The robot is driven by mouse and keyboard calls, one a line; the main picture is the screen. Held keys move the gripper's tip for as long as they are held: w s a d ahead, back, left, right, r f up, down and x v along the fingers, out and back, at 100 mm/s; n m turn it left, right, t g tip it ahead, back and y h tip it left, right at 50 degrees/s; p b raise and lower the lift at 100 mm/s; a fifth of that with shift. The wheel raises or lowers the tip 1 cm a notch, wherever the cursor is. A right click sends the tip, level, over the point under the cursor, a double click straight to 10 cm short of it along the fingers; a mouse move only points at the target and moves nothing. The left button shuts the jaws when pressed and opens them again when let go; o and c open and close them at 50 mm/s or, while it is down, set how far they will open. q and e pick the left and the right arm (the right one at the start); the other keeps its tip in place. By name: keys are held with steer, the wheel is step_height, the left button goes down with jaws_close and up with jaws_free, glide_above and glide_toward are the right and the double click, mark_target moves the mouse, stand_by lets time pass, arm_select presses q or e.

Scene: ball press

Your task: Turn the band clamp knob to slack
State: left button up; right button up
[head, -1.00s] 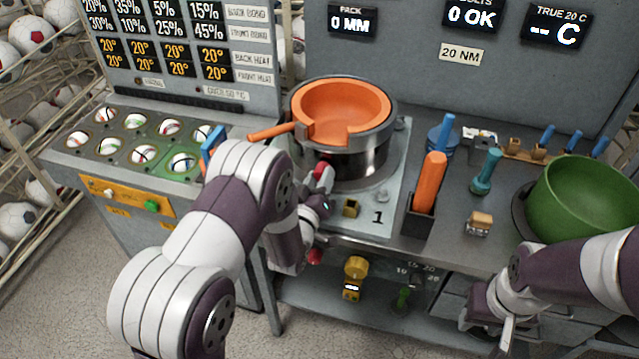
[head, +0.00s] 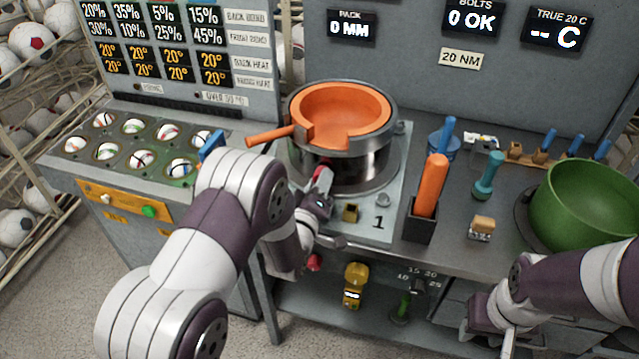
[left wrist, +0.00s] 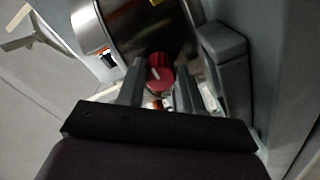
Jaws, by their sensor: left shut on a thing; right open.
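The band clamp knob is red with a pale pointer line, and it shows between my gripper's fingers in the left wrist view (left wrist: 160,72). It sits low on the front of the steel band (head: 362,158) around the orange bowl (head: 345,105). My left gripper (left wrist: 161,88) is shut on the knob, one dark finger at each side. In the head view my left gripper (head: 321,184) is at the band's front and hides most of the knob. My right gripper (head: 487,335) is open and empty at the lower right, in front of the bench.
A black holder (head: 421,218) with an orange-handled tool stands right of the band. A green bowl (head: 585,205) stands at the far right. A yellow part (head: 354,285) hangs below the bench edge. A ball panel (head: 140,145) lies at the left.

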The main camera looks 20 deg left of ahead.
arm_select(q)
steer(key=shift+r, duration=0.1)
steer(key=o, duration=1)
steer(key=shift+a, duration=0.1)
steer(key=shift+o, duration=0.2)
steer(key=shift+s, duration=0.1)
steer(key=shift+s, duration=0.35)
steer(key=s+b, duration=0.1)
steer(key=s, duration=1.1)
steer(key=shift+a, duration=0.2)
